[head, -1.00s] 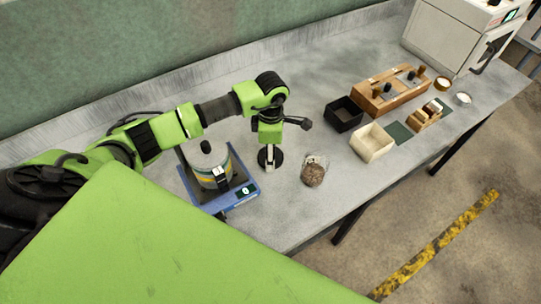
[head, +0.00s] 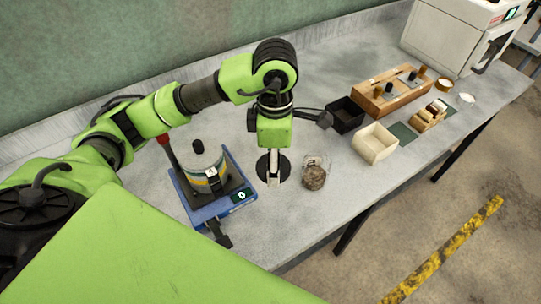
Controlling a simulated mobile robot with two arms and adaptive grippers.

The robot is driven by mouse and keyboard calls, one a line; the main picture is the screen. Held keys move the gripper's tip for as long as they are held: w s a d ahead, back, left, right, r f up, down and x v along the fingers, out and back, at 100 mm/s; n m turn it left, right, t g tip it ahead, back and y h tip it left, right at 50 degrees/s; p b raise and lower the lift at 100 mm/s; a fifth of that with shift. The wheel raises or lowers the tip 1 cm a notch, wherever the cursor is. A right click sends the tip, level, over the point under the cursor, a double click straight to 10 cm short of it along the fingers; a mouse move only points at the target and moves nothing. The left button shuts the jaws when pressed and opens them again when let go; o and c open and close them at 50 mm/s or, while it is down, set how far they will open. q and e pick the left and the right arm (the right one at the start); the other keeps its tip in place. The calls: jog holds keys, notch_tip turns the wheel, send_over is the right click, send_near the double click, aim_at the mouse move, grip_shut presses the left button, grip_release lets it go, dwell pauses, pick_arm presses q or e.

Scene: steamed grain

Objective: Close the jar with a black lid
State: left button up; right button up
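The jar (head: 314,177) is a small clear glass vessel with brown grain inside, standing on the grey bench; no lid shows on it. The black lid (head: 263,176) is a flat round disc just left of the jar. My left gripper (head: 273,166) points straight down over the lid, its pale fingers close together at the disc's middle. It seems shut on the lid and to hold it above the bench, apart from the jar. My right gripper is not in view.
A black box (head: 344,113), a cream box (head: 374,143) and a wooden rack (head: 391,93) stand to the right. A white oven (head: 447,42) is at the far right. The bench's front edge is near the jar.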

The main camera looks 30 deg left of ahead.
pick_arm(q)
jog(key=shift+s+d+r, duration=0.4)
jog(key=shift+s+d, duration=0.15)
jog(key=shift+s, duration=0.2)
jog(key=shift+s+d+r, duration=0.4)
jog(key=shift+s+d, duration=0.1)
jog(key=shift+s, duration=0.2)
